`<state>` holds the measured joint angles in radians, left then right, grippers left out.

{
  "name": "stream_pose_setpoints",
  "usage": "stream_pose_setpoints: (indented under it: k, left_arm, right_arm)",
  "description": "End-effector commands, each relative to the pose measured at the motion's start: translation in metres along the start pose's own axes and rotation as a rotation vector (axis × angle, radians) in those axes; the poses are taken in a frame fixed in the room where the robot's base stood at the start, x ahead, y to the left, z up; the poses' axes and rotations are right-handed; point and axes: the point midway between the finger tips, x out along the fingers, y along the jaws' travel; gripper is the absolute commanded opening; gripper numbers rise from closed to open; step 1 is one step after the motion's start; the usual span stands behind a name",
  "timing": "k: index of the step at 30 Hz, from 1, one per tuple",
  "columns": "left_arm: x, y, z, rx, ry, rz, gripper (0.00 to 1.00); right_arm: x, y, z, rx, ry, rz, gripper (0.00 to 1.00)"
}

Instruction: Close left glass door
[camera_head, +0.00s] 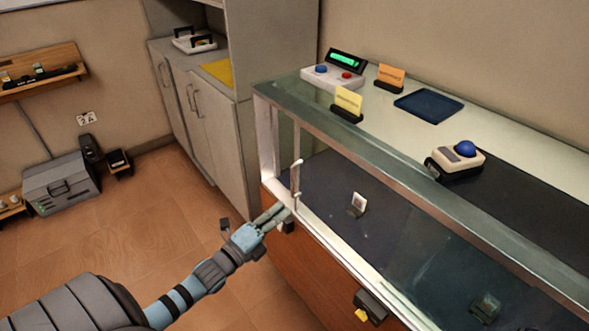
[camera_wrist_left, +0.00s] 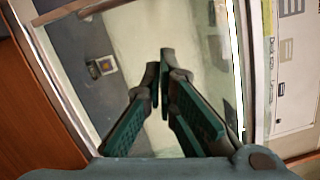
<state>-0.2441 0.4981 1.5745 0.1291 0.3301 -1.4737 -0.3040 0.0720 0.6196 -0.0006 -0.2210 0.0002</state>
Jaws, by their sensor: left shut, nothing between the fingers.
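The glass display case (camera_head: 262,140) stands at the right in the head view, with a pale metal frame and a wooden lower front. A thin pale upright bar (camera_head: 296,172) stands inside its front near the left corner post. It looks like the edge or handle of the left glass door; I cannot tell how far the door is open. My left gripper (camera_head: 281,212) is at the case's lower front rail, just below that bar. In the left wrist view its fingers (camera_wrist_left: 163,75) are shut and empty, pointing towards the case interior. Contact with the door is unclear. My right gripper is not in view.
A small framed card (camera_head: 357,204) stands inside the case. A black lock-like fitting (camera_head: 369,307) with a yellow part sits on the lower front.

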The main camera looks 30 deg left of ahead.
Motion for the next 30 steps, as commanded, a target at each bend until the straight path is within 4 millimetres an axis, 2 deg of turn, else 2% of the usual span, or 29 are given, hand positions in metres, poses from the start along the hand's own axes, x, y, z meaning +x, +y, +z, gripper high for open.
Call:
stream_pose_setpoints:
  k: [5, 9, 16, 18, 22, 30]
  left_arm:
    - [0.021, 0.005, -0.001, 0.007, -0.002, -0.005, 0.00]
    - [0.050, 0.004, 0.001, 0.005, -0.006, -0.003, 0.00]
    - [0.100, 0.001, 0.002, 0.002, -0.004, 0.001, 0.00]
    - [0.101, 0.003, 0.017, 0.007, -0.004, 0.004, 0.00]
    - [0.104, 0.004, 0.033, 0.005, -0.003, 0.004, 0.00]
    - [0.105, 0.004, 0.040, 0.003, -0.003, 0.004, 0.00]
  right_arm:
    - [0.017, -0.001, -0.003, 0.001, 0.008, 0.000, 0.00]
    - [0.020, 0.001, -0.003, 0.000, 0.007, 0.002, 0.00]
    - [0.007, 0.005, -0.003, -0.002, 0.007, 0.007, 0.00]
    - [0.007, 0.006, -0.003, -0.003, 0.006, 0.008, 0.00]
    - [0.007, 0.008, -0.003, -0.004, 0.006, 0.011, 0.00]
    - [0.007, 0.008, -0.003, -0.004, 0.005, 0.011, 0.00]
